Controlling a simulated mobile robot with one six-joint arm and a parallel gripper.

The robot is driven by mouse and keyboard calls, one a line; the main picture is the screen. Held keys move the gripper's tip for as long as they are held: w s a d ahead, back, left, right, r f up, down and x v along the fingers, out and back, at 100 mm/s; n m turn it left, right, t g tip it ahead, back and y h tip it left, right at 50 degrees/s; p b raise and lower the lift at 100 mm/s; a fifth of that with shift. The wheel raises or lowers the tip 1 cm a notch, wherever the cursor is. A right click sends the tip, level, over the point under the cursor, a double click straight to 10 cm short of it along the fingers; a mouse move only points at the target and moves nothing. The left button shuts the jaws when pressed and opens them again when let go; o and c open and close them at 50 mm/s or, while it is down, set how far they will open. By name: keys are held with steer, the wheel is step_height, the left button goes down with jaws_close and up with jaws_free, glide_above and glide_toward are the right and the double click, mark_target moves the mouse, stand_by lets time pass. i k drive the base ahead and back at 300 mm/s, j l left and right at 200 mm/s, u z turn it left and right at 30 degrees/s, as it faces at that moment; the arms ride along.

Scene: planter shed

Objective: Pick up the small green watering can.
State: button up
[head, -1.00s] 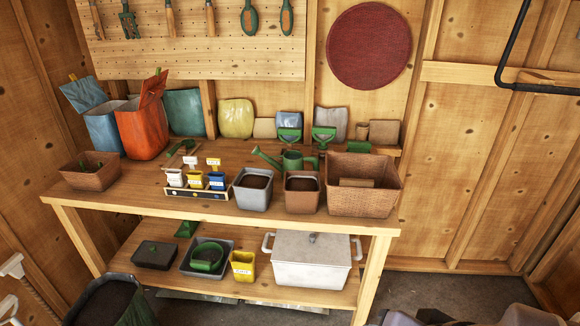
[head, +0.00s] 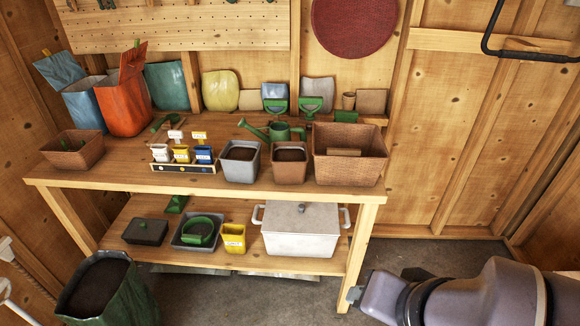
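The small green watering can (head: 280,131) stands upright on the bench top in the head view, right of centre. Its spout points left. The grey square pot (head: 239,165) and the brown square pot (head: 289,165) stand in front of it, and the brown pot hides part of its lower body. Part of my arm shows at the lower right, low in front of the bench and well apart from the can.
A woven basket (head: 348,167) stands right of the can. Two green-handled scoops stand behind it. A rack of small labelled pots (head: 183,169) is at left. The lower shelf holds a white lidded box (head: 300,233). A soil-filled sack (head: 105,292) stands on the floor at left.

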mark_target(273, 134)
steer(key=i+l+u, duration=0.55)
steer(key=u, duration=0.15)
steer(key=i+l+u, duration=0.45)
steer(key=l+u, duration=0.25)
steer(key=i+l+u, duration=0.1)
steer(key=l+u, duration=0.25)
steer(key=l, duration=0.2)
